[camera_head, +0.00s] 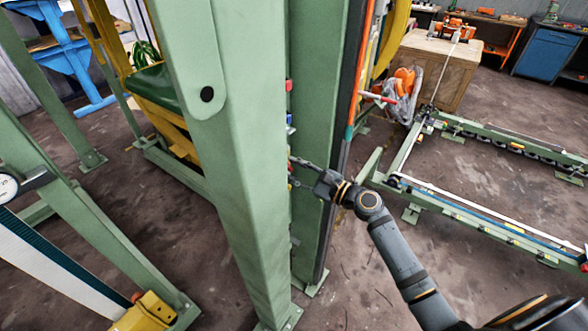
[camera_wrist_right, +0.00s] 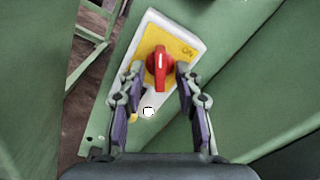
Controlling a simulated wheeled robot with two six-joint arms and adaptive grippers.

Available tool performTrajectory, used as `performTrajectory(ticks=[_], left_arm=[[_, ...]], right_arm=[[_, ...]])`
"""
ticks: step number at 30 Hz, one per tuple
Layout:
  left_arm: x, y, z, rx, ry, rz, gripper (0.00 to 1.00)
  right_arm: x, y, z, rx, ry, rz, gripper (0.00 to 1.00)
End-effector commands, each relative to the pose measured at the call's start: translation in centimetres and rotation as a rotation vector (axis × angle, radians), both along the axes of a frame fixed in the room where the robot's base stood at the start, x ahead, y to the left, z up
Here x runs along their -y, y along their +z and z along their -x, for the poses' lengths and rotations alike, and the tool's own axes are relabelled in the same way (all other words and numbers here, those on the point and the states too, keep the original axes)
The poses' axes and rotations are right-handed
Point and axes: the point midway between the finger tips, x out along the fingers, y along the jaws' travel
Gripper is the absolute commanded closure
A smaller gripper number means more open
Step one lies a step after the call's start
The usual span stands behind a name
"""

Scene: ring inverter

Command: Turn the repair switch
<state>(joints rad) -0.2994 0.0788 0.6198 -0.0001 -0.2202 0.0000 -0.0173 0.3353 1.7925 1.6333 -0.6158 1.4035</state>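The repair switch is a red knob (camera_wrist_right: 159,69) on a yellow plate with a white housing (camera_wrist_right: 152,22), fixed to a green post. In the right wrist view the knob's grip ridge points up and down in the picture, and a label reading "ON" shows at the plate's right. My right gripper (camera_wrist_right: 160,80) is open, with one finger on each side of the knob and gaps between. In the head view my right gripper (camera_head: 300,163) reaches behind the near green post, which hides the switch and part of the fingers. My left gripper is not in view.
The near green post (camera_head: 235,150) stands close to my right gripper. Another green post (camera_head: 315,120) is just behind it. A roller frame (camera_head: 480,215) lies on the right, and a wooden cabinet (camera_head: 435,70) stands at the back. Bare floor shows between.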

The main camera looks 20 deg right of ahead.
Motion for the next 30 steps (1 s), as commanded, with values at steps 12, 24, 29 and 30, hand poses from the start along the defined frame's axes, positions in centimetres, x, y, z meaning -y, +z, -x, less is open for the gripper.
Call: performTrajectory(ticks=[12, 24, 29, 30], left_arm=[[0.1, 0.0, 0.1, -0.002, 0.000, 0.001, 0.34], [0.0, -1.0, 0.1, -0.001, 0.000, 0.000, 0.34], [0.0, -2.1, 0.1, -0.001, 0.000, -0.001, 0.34], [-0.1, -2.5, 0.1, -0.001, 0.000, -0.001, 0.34]], right_arm=[[0.0, 0.0, 0.0, 0.000, 0.000, 0.000, 1.00], [0.0, -0.2, 0.0, 0.047, 0.000, 0.059, 1.00], [0.1, -0.4, 0.0, 0.114, 0.001, 0.145, 1.00], [0.1, -0.4, 0.0, 0.135, 0.001, 0.170, 1.00]])
